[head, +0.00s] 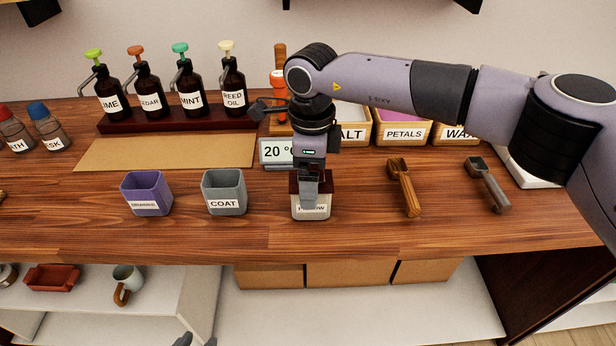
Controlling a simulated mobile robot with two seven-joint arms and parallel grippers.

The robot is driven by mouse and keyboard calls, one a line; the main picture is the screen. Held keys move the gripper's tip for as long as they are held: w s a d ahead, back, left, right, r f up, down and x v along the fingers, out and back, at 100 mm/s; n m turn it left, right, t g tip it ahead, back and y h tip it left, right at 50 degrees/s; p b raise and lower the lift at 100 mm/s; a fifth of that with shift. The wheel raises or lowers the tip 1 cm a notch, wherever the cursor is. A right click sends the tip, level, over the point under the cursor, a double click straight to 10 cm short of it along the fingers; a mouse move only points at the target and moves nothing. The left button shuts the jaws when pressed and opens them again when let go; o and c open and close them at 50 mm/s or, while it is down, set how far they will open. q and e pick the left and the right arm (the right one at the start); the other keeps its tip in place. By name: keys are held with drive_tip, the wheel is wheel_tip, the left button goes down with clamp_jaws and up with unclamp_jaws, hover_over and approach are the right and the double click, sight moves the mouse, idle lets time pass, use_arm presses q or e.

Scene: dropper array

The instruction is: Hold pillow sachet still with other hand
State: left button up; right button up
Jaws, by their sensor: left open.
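The pillow sachet (312,212), a pale block with a dark red upper part and a partly covered label, stands on the wooden counter near its front edge. My right arm reaches in from the right, and its gripper (310,190) points down at the sachet. The fingers overlap its front and top. They show edge-on, so I cannot tell whether they grip it. Only the grey fingertips of my left gripper (197,341) show at the bottom edge, apart and empty, well below and left of the sachet.
A purple cup (147,194) and a grey COAT cup (224,192) stand left of the sachet. A wooden scoop (404,188) and a grey scoop (487,185) lie to the right. Pump bottles (189,90) and a display (275,152) are behind. Shelves lie below the counter (450,235).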

drive_tip(key=c, duration=1)
drive_tip(key=o, duration=0.9)
drive_tip(key=shift+c, duration=0.2)
drive_tip(key=shift+r+b, duration=0.8)
drive_tip(key=shift+r, duration=2.85)
